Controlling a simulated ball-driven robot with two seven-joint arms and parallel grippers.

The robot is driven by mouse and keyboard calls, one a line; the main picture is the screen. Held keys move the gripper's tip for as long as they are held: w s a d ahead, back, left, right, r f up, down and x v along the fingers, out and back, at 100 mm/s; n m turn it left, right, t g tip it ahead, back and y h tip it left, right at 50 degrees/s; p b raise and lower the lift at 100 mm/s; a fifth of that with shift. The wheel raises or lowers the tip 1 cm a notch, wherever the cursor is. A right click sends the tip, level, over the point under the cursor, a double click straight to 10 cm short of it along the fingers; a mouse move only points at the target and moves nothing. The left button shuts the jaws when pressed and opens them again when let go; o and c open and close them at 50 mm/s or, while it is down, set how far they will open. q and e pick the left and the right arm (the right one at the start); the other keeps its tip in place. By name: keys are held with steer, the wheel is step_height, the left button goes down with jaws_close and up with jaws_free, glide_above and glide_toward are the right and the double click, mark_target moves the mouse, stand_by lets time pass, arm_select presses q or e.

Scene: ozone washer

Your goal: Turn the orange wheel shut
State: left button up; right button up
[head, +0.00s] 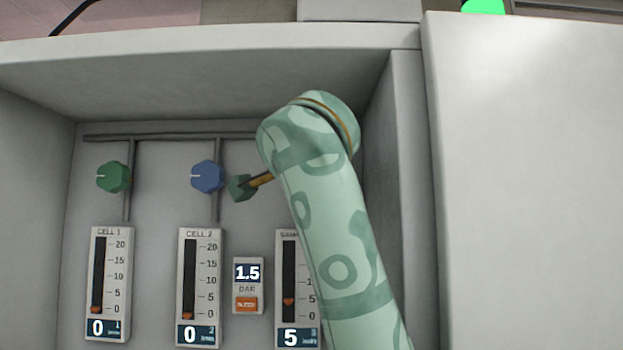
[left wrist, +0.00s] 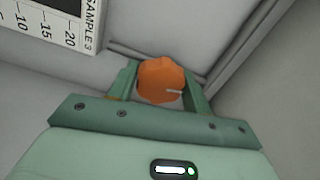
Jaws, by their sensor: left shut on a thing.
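The orange wheel (left wrist: 160,82) is a faceted knob on the back panel, seen in the left wrist view. It carries a short white mark pointing to the right of that picture. My left gripper (left wrist: 161,77) is shut on it, with one green finger on each side. In the head view my arm hides the orange wheel, and only a small green part of the gripper shows left of the arm. The sample gauge (head: 289,300), partly behind my arm, reads 5; its label, SAMPLE 3, shows in the left wrist view. My right gripper is in neither view.
A green knob (head: 113,177) and a blue knob (head: 207,176) sit left on the panel, above the CELL 1 gauge (head: 108,285) and CELL 2 gauge (head: 200,290), both reading 0. A small display (head: 248,272) reads 1.5 bar. Recess walls stand close around my arm.

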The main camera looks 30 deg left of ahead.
arm_select(q)
steer(key=n, duration=0.4)
steer(key=shift+f+n, duration=0.1)
steer(key=shift+n, duration=0.2)
steer(key=n, duration=0.3)
steer(key=shift+n, duration=0.4)
steer(key=n, duration=0.4)
steer(key=shift+n, duration=1.7)
steer(key=o, duration=1)
steer(key=shift+c, duration=0.2)
steer(key=shift+s, duration=0.1)
